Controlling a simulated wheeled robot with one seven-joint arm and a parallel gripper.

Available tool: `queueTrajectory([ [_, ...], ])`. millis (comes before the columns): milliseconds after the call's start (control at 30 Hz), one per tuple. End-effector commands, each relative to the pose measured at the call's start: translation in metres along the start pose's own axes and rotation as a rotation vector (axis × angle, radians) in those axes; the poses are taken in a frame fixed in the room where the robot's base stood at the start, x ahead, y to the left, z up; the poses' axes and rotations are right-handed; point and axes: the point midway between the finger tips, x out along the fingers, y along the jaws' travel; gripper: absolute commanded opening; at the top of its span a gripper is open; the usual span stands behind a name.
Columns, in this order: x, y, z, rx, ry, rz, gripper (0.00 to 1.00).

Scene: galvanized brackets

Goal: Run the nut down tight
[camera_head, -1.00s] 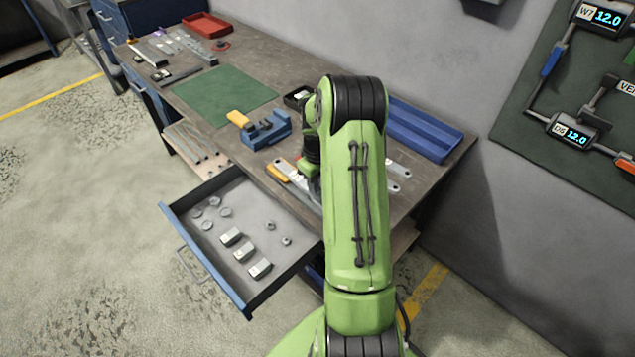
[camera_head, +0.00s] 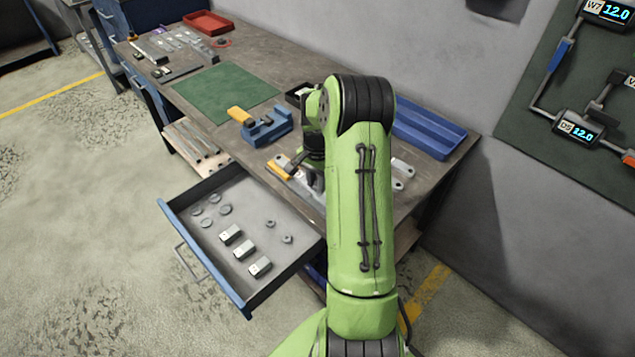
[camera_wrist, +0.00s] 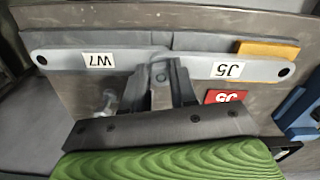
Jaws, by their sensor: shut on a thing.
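Two grey flat brackets, one labelled W7 (camera_wrist: 70,60) and one labelled J5 (camera_wrist: 255,69), lie end to end on the bench in the wrist view, meeting under my fingertips. My gripper (camera_wrist: 160,72) points down at that joint. Its fingers are shut on a small grey piece, seemingly the nut (camera_wrist: 161,77), mostly hidden between them. I cannot tell how far down its thread it sits. In the head view my arm hides the fingertips and the joint; a bracket end (camera_head: 402,169) shows to the right of the arm.
A blue tray (camera_head: 428,130) is at the right. The open drawer (camera_head: 215,262) holds several small parts. The green mat (camera_head: 225,92) is clear.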

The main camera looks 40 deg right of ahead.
Motion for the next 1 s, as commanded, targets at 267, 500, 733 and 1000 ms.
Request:
queueTrajectory([
  [267,0.0025,0.0064,-0.0048,0.605,0.009,0.007,0.0],
  [500,0.0012,0.0076,-0.0043,0.752,0.009,0.011,0.0],
  [733,0.0013,0.0067,-0.0035,0.747,0.007,0.011,0.42],
  [1000,0.0009,0.0039,-0.0022,0.739,0.005,0.006,0.42],
])
